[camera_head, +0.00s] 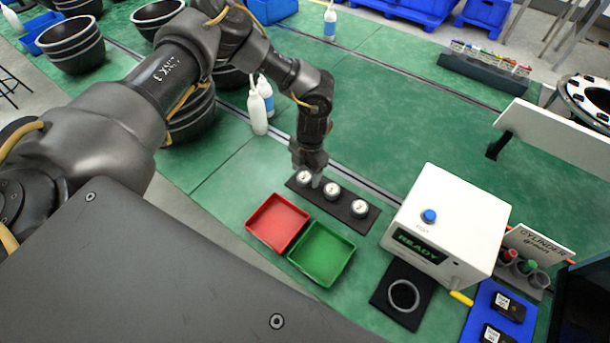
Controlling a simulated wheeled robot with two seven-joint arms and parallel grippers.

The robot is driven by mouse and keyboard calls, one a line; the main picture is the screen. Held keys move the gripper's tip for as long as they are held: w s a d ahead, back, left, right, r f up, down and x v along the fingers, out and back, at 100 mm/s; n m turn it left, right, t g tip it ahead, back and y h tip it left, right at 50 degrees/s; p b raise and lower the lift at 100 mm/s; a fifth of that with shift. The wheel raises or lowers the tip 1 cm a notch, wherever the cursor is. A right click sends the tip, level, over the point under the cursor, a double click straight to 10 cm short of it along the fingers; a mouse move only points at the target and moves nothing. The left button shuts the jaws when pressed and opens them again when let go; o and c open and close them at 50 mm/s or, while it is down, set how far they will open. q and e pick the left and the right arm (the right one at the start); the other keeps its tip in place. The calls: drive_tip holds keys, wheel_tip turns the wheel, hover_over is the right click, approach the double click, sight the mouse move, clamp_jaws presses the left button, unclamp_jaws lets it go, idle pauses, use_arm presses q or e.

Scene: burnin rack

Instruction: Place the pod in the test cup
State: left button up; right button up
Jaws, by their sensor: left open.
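Three white, round-topped pods stand in a row on a black strip (346,208): a left one (304,177), a middle one (331,189) and a right one (360,208). My left gripper (313,180) is open, pointing down at the left and middle pods; its fingers partly hide the left pod, and I cannot tell whether they touch it. The test cup (404,295) is a grey ring on a black square base in front of the white box. It looks empty. My right gripper is not in view.
A white tester box (446,222) with a blue button and a READY display stands right of the pods. Red (277,222) and green (322,254) trays lie in front of the strip. A blue mat (502,312) holds small black devices.

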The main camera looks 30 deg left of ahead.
use_arm(q)
drive_tip(key=shift+s+f, duration=0.1)
drive_tip(key=shift+f, duration=0.5)
drive_tip(key=c, duration=1.1)
drive_tip(key=shift+c, duration=0.2)
drive_tip(key=shift+r, duration=0.1)
drive_tip(key=shift+r, duration=0.5)
drive_tip(key=s+d+r+b, duration=0.5)
drive_tip(key=s+d+r, duration=0.3)
drive_tip(key=s+r, duration=0.3)
drive_tip(key=shift+s+r+b, duration=0.2)
drive_tip(key=shift+r+b, duration=0.15)
drive_tip(key=shift+r, duration=0.1)
